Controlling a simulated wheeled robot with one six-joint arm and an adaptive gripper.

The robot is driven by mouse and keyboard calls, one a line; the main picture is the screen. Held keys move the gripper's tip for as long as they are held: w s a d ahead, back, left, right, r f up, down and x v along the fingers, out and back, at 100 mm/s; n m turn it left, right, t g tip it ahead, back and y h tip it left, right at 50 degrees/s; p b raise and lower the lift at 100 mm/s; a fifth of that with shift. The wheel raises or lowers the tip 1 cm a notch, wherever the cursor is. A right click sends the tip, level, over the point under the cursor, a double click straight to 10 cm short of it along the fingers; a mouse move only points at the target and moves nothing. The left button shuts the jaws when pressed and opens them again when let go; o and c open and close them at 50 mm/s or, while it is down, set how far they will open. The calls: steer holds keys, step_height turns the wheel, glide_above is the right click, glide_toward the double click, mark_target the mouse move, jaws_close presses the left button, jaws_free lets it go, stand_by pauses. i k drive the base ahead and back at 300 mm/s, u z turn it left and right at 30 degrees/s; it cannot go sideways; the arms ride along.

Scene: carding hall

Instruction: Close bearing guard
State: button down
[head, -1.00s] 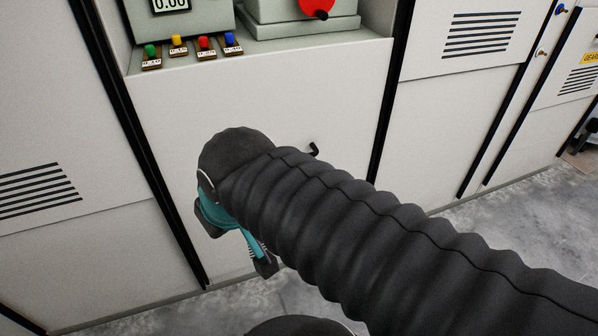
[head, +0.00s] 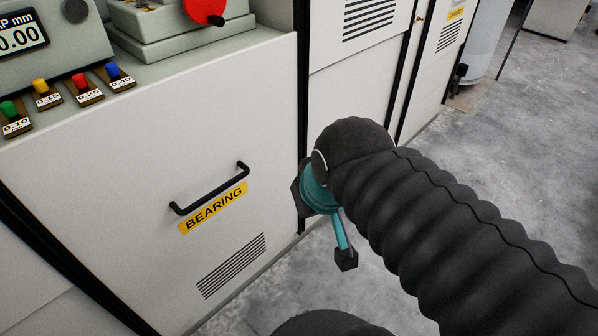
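The bearing guard (head: 120,190) is a pale grey panel in the head view, with a black bar handle (head: 212,188), a yellow BEARING label (head: 213,208) and vent slots low down. It looks flush with the cabinet front; I see no clear gap at its edges, though the arm is close to its right side. My gripper (head: 325,235), teal with dark finger pads, points downward to the right of the panel. Its pads look spread apart, with nothing between them. It is apart from the handle, and part of it is hidden behind my wrist.
Above the panel, a ledge holds colored gauges (head: 82,88) tagged with numbers, a digital readout (head: 20,38) and a red knob (head: 204,8). More cabinet doors (head: 350,75) stand to the right. Grey floor (head: 490,130) is open at the right.

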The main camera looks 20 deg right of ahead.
mark_target(169, 192)
steer(key=z, duration=0.4)
steer(key=k, duration=0.75)
steer(key=u, duration=1.65)
